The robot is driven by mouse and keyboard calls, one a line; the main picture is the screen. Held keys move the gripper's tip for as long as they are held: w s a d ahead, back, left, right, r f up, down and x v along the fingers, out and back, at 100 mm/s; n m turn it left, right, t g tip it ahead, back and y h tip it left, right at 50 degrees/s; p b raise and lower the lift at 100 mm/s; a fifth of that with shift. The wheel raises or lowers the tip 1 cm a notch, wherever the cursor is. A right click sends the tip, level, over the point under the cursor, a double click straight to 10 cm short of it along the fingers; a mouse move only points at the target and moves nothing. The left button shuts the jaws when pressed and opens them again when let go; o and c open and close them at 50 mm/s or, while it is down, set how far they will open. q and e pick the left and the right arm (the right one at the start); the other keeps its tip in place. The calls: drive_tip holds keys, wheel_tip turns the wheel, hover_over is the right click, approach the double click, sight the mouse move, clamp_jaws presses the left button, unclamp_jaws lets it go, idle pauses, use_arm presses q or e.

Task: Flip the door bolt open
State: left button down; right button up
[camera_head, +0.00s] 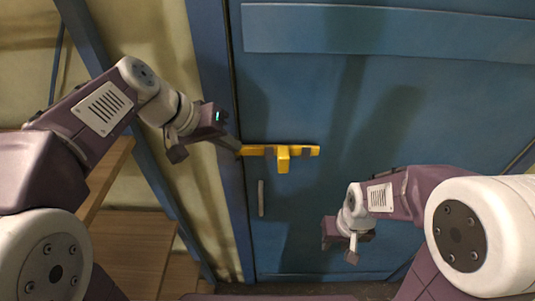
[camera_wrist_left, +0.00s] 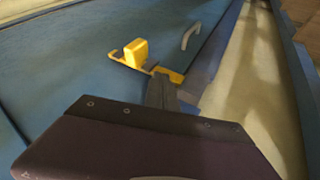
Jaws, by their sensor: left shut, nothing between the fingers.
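The yellow door bolt (camera_head: 283,162) lies across the blue door (camera_head: 300,100) near its left edge. Its bar is level and a short knob hangs down from the middle. In the left wrist view, the bolt's knob (camera_wrist_left: 136,52) stands out from the door. My left gripper (camera_head: 236,145) is shut and empty, with its tips at the left end of the bolt bar. In the left wrist view, the shut fingers (camera_wrist_left: 161,92) overlap the bar's end; I cannot tell whether they touch it. My right gripper (camera_head: 339,243) hangs before the lower door, away from the bolt; its jaw opening is unclear.
A grey door handle (camera_head: 261,198) sits below the bolt, and it also shows in the left wrist view (camera_wrist_left: 190,36). The blue door frame (camera_head: 212,70) runs along the left. Wooden boards (camera_head: 130,240) are at the lower left. The door face right of the bolt is clear.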

use_arm(q)
drive_tip(key=w+d+f+p, duration=0.3)
drive_tip(key=d+f, duration=0.4)
drive_tip(key=d, duration=0.1)
drive_tip(key=shift+d+f+p, duration=0.25)
drive_tip(key=shift+p, duration=0.15)
drive_tip(key=shift+w, duration=0.15)
drive_tip(key=d+p, duration=0.1)
drive_tip(key=d, duration=0.5)
drive_tip(key=shift+d, duration=0.2)
